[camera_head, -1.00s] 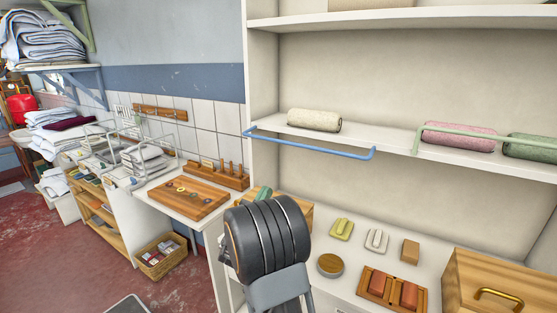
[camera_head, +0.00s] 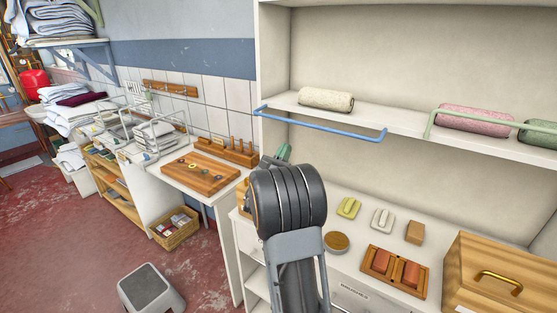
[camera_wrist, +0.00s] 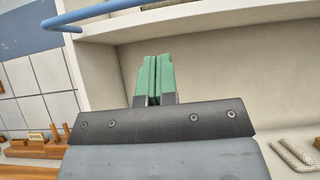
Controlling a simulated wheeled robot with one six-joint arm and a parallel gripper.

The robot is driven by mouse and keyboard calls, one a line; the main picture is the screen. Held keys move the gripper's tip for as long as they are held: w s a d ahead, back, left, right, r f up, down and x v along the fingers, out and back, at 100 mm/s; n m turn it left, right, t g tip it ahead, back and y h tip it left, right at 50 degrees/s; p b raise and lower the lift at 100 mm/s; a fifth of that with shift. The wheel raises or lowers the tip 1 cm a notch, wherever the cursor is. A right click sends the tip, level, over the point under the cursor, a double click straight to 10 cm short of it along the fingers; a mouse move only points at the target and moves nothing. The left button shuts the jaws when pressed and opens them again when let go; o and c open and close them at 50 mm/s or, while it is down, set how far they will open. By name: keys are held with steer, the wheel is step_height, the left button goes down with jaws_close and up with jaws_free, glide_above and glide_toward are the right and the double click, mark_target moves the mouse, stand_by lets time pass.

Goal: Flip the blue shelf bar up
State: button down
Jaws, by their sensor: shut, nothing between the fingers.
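The blue shelf bar (camera_head: 325,124) runs along the front of the shelf (camera_head: 400,127), hanging low at the shelf's edge with its ends bent back. Behind it a rolled cream towel (camera_head: 326,99) lies on the shelf. In the wrist view the blue bar (camera_wrist: 110,11) crosses the top left, above and apart from my fingers. My gripper (camera_wrist: 152,80) has green fingers, shut together and empty, pointing up towards the shelf. In the head view only a bit of green fingertip (camera_head: 285,152) shows behind my dark wrist, below the bar. My arm hides most of the gripper.
A green bar (camera_head: 480,117) fronts the right shelf part, with a pink rolled towel (camera_head: 476,119) behind it. The counter below holds brushes, a round tin (camera_head: 336,242), a soap tray (camera_head: 395,270) and a wooden box (camera_head: 500,275). A grey stool (camera_head: 150,290) stands on the floor.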

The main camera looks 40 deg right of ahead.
steer(key=shift+w+d+r+p, duration=0.1)
steer(key=shift+d+r+p, duration=0.25)
steer(key=shift+r, duration=0.55)
steer(key=shift+w+d+r+p, duration=0.1)
steer(key=shift+d+r+p, duration=0.25)
steer(key=shift+r, duration=0.55)
steer(key=shift+w+d+r+p, duration=0.1)
steer(key=shift+d+r+p, duration=0.25)
steer(key=shift+r, duration=0.55)
